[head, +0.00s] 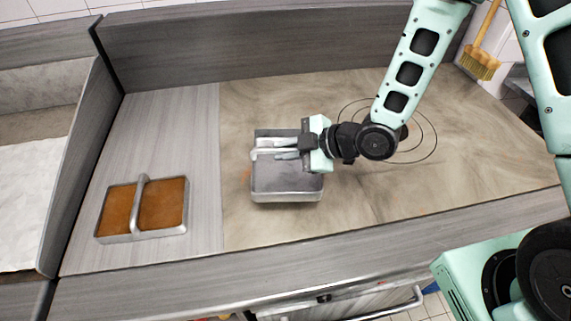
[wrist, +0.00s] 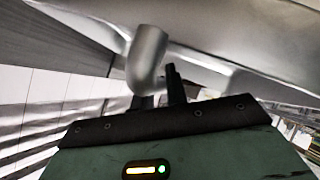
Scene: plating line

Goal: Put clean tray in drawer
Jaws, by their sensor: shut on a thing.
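The clean tray (head: 287,182) is a bare grey metal tray with a handle across it. It is at the middle of the counter in the head view; I cannot tell whether it rests on the surface or is slightly raised. My gripper (head: 284,150) comes from the right and is shut on the tray's handle, hiding part of it. In the wrist view, the rounded metal handle (wrist: 148,58) is at my gripper's fingers (wrist: 160,88). The drawer is not clearly seen; a cabinet front with a metal bar handle (head: 392,306) shows at the bottom edge.
A second tray (head: 160,233) with brown contents and a handle stands at the left of the counter (head: 350,215). A basin-like recess (head: 35,190) is at far left. A brush (head: 481,62) hangs at the upper right. The counter right of the clean tray is mostly clear.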

